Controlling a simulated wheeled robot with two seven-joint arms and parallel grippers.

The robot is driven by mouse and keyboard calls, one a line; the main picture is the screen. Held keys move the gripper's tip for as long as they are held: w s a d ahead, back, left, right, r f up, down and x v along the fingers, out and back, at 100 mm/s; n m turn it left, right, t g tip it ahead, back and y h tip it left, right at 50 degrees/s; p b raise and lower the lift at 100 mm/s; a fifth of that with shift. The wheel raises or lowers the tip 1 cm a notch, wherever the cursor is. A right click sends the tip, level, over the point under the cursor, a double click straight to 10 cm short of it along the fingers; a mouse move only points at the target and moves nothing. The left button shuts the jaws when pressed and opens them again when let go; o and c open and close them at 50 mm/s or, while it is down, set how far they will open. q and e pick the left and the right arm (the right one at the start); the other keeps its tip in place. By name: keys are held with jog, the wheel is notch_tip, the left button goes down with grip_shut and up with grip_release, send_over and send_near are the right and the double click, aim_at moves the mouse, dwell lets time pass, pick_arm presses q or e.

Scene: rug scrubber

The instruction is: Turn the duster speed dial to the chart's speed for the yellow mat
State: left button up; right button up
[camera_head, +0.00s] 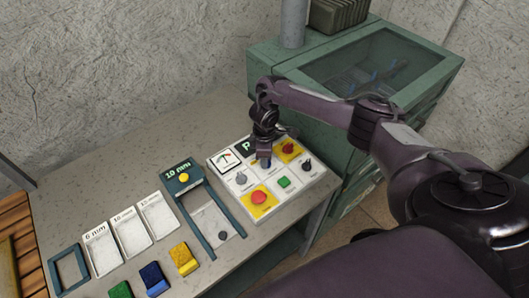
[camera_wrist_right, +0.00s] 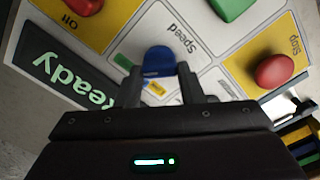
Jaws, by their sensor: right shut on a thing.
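The speed dial is a blue knob (camera_wrist_right: 158,62) on a white plate marked "Speed" in the right wrist view. Green and yellow patches lie beside it. In the head view my right gripper (camera_head: 265,160) comes down on the control panel (camera_head: 298,204) and mostly hides the dial, with a little blue showing. In the right wrist view my right gripper (camera_wrist_right: 160,85) is shut on the blue knob, one finger on each side. The yellow mat (camera_head: 183,259) lies on the table at the lower middle. I cannot make out a speed chart. My left gripper is not in view.
Near the dial are a red stop button (camera_head: 259,198), a green button (camera_head: 283,182), a red knob (camera_head: 288,147) and a lit "Ready" display (camera_wrist_right: 70,82).

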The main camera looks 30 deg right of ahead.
jog(key=shift+w+r, duration=0.1)
dwell(0.3)
jog(key=o, duration=1)
notch_tip(320, 180, up, 6)
jog(key=shift+f+b, duration=0.25)
jog(key=shift+b, duration=0.2)
jog(key=shift+r+p, duration=0.55)
jog(key=shift+r, duration=0.6)
jog(key=shift+f, duration=0.1)
